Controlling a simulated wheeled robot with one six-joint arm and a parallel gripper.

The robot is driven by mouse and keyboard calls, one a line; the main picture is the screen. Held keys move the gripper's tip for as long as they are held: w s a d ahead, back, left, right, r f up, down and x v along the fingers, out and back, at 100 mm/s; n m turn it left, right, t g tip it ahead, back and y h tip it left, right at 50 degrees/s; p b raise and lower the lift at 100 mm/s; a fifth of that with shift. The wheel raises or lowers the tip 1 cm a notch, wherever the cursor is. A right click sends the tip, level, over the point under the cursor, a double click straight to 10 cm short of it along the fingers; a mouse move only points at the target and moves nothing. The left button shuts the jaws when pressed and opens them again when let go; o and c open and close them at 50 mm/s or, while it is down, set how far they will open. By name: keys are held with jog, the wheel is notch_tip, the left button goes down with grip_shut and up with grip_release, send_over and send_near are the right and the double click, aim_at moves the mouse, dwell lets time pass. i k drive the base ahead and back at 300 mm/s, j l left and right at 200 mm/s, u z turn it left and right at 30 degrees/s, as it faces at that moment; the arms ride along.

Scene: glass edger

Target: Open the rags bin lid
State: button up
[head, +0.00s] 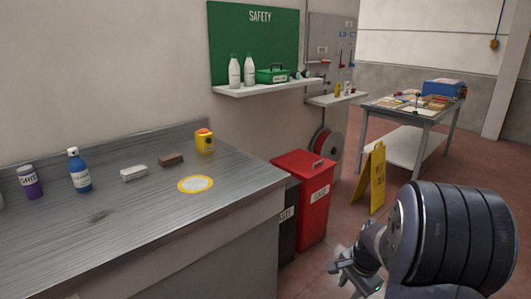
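The red rags bin (314,215) stands on the floor past the right end of the grey counter, with a white label on its front. Its red lid (296,161) lies closed on top, with a small handle (318,163) near the right side. My gripper (350,277) is at the lower right, in front of the bin and lower in the picture, clear of the lid. It appears empty, but its fingers are small and dark, so their opening is unclear.
A dark bin (287,225) stands between the counter (240,182) and the red bin. A yellow floor sign (372,178) stands to the right. A shelf (268,86) with bottles hangs above. A workbench (428,112) is behind. Reddish floor shows between bin and sign.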

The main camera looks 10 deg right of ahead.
aim_at(302, 163)
jog(key=i+l+z, duration=0.3)
jog(key=i+z, duration=0.2)
jog(key=i+l+z, duration=0.15)
jog(key=i+z, duration=0.8)
jog(key=i+j+u, duration=0.1)
jog(key=i+u, duration=0.75)
jog(key=i+l+u, duration=0.2)
jog(key=i+u, duration=0.2)
jog(key=i+j+u, duration=0.1)
jog(key=i+u, duration=0.55)
jog(key=i+l, duration=0.05)
jog(key=i, duration=0.05)
